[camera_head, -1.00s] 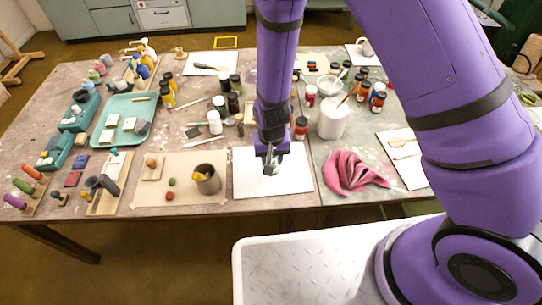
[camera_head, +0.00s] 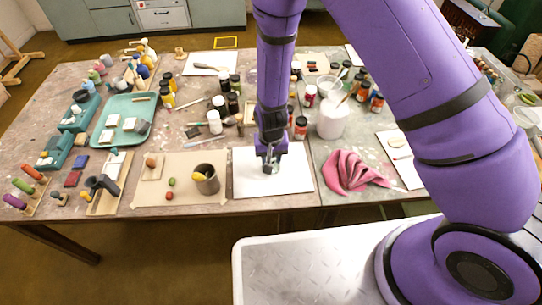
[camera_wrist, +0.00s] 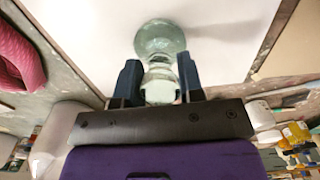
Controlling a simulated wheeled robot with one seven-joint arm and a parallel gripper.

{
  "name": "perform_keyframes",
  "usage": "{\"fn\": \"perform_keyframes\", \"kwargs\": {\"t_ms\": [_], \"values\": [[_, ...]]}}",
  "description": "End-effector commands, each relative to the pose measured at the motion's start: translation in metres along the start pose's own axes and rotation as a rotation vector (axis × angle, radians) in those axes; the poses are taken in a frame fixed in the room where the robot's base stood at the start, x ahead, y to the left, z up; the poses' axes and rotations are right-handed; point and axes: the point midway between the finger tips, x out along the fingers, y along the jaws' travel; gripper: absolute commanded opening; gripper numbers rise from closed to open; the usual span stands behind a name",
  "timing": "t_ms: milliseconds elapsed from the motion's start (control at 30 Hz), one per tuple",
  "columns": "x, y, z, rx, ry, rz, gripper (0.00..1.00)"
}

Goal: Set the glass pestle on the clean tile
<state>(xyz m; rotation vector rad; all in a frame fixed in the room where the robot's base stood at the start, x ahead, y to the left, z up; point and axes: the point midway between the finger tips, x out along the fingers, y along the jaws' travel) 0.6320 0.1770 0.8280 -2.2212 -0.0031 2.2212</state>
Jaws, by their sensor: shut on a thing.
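The glass pestle (camera_wrist: 160,40) is clear, pale green glass with a wide round foot and a narrower grip. In the wrist view my gripper (camera_wrist: 158,84) is shut on its grip, one finger on each side. The foot points away from my gripper, over the white tile (camera_wrist: 100,35). In the head view the white tile (camera_head: 295,172) lies flat at the table's front edge, and my gripper (camera_head: 270,164) is above its middle. The pestle shows there only as a small glassy shape (camera_head: 270,170) under the fingers. I cannot tell whether its foot touches the tile.
A pink cloth (camera_head: 352,172) lies right of the tile, with a white jar (camera_head: 332,121) behind it. A brown cup (camera_head: 207,180) stands on a tan sheet (camera_head: 150,197) to the left. Small jars (camera_head: 300,128) stand behind. The tile around the pestle is clear.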

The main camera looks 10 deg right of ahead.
Motion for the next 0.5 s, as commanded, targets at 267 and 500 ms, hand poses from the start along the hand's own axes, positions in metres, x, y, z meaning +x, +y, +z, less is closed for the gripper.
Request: {"fn": "perform_keyframes", "kwargs": {"t_ms": [267,500], "values": [[0.0010,0.0000,-0.0001,0.000,0.000,0.000,0.61],[-0.0023,0.0000,-0.0001,0.000,0.001,0.000,0.61]]}}
